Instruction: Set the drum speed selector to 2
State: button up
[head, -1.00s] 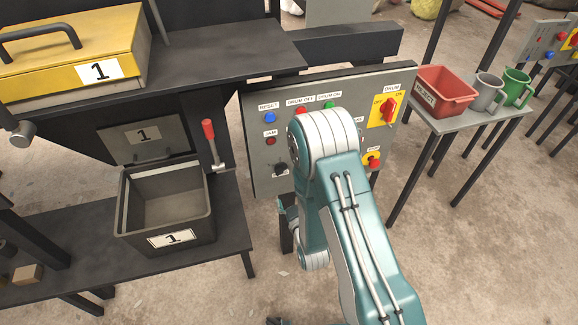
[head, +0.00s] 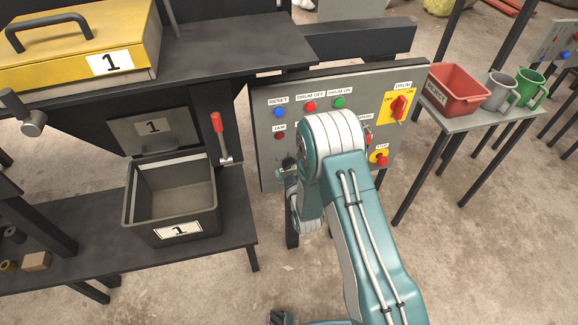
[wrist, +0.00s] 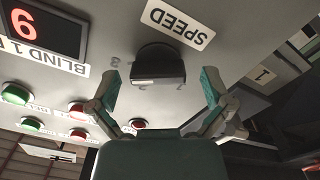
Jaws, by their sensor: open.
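The drum speed selector is a black knob (wrist: 158,64) on the grey control panel, beside the SPEED label (wrist: 178,20). In the wrist view the panel appears upside down. Small numerals surround the knob; a 3 shows at its left, and the others are too faint or covered to read. My gripper (wrist: 160,78) is open, with one teal finger on each side of the knob and a visible gap on both sides. In the head view my gripper (head: 285,178) is at the panel's lower left, partly hidden behind my arm, and the pointer's setting cannot be read.
The panel (head: 265,140) also carries reset, drum and jam buttons, a red drum switch (head: 399,106) and a stop button (head: 379,158). A red-handled lever (head: 217,125) and a grey bin (head: 172,205) stand left of it. A red reject tray (head: 458,90) is right.

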jog(key=c, duration=1.1)
jog(key=shift+c, duration=0.2)
jog(key=shift+n, duration=0.4)
jog(key=n, duration=0.5)
jog(key=shift+a+f, duration=0.1)
jog(key=n, duration=0.6)
jog(key=shift+f, duration=0.1)
jog(key=shift+s, duration=0.1)
